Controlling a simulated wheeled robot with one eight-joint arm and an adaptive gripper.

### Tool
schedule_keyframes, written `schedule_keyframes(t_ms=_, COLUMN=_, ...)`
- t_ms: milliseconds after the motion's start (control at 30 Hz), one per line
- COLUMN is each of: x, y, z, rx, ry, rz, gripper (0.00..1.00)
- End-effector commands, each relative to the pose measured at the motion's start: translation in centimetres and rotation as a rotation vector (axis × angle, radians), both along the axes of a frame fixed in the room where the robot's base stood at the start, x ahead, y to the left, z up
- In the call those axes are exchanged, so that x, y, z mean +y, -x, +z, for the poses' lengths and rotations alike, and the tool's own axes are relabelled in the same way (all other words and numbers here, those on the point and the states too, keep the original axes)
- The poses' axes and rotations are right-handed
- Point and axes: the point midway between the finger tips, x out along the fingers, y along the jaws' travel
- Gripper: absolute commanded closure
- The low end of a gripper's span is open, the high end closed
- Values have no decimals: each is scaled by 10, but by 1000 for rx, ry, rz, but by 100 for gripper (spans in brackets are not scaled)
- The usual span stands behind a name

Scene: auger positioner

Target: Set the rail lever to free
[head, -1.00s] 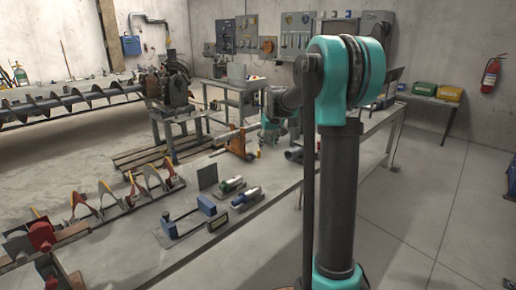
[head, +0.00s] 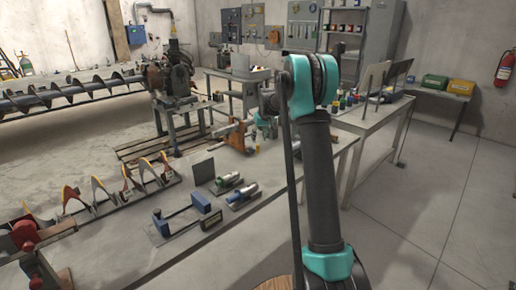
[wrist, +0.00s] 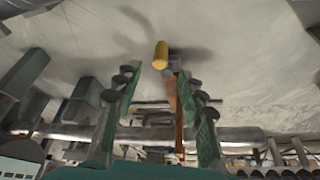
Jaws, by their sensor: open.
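An orange bracket-like part (head: 235,137) stands at the far end of the long workbench in the head view. A small yellow grip (head: 257,144) shows just to its right. In the wrist view the yellow grip (wrist: 160,55) lies ahead of my fingertips, near the middle, with an orange bar (wrist: 179,110) running down behind it. This looks like the rail lever, but its setting cannot be read. My gripper (wrist: 160,78) is open, its green-padded fingers on either side of the orange bar, with no clear contact. In the head view my arm's end is beside the bracket, partly hidden.
The workbench (head: 135,240) carries a blue-ended fixture (head: 185,222), two handheld tools (head: 240,196), a dark upright plate (head: 203,168) and red-yellow auger flights (head: 120,188). A second table (head: 365,125) stands behind my arm. The floor to the right is clear.

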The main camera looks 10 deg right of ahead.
Motion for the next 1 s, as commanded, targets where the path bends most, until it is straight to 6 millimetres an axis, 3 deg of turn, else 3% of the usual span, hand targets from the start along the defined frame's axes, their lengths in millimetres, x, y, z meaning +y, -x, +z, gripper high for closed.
schedule_keyframes(t_ms=200, x=4, y=-16, z=-39, rx=0, ry=0, rz=0, gripper=60)
schedule_keyframes(t_ms=400, x=6, y=-25, z=-63, rx=0, ry=0, rz=0, gripper=60)
schedule_keyframes(t_ms=833, x=7, y=-28, z=-71, rx=0, ry=0, rz=0, gripper=60)
schedule_keyframes(t_ms=1000, x=7, y=-28, z=-71, rx=0, ry=0, rz=0, gripper=80)
